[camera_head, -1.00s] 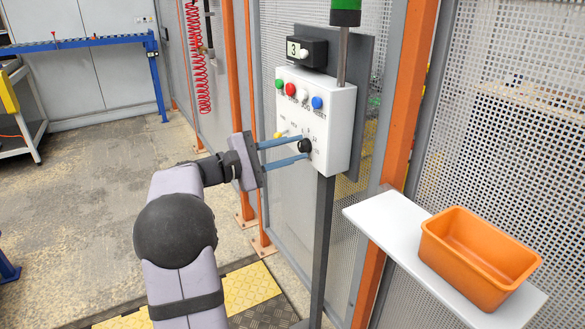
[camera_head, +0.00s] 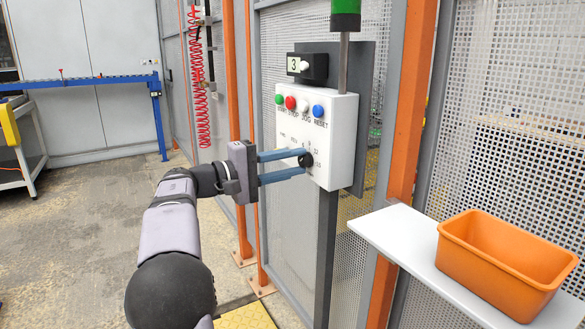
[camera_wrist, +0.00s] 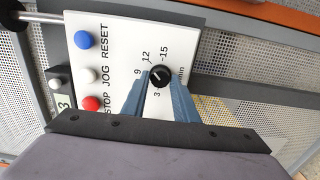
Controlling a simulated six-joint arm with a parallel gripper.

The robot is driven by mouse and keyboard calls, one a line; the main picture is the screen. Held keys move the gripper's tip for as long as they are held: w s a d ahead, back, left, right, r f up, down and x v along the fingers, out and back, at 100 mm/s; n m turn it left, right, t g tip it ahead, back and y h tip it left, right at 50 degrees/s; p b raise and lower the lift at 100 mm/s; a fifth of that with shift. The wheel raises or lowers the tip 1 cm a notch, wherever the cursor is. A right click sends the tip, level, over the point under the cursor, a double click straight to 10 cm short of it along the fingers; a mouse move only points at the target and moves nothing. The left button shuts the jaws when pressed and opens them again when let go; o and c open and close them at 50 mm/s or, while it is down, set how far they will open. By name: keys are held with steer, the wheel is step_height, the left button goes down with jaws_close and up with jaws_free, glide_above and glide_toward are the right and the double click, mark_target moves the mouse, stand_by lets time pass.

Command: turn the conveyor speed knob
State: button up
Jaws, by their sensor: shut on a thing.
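The black conveyor speed knob (camera_head: 306,160) is on the lower right of the white control panel (camera_head: 345,135). In the wrist view the knob (camera_wrist: 159,75) has a pale pointer line and sits among the printed marks 3, 9, 12 and 15. My gripper (camera_head: 303,163) reaches in from the left with two blue fingers, one above the other in the head view. It is shut on the knob; its fingertips (camera_wrist: 159,82) lie at either side of it in the wrist view. The fingers hide part of the scale.
Green, red, white and blue buttons (camera_head: 318,110) run along the panel's top. A black box showing "3" (camera_head: 307,66) is above. An orange bin (camera_head: 500,265) stands on a white shelf (camera_head: 410,240) at the right. Orange posts (camera_head: 400,110) and mesh fencing flank the panel.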

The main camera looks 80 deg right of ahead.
steer(key=o, duration=1.1)
steer(key=shift+c, duration=0.2)
steer(key=v, duration=0.7)
steer(key=shift+w+a, duration=0.1)
steer(key=shift+a, duration=0.05)
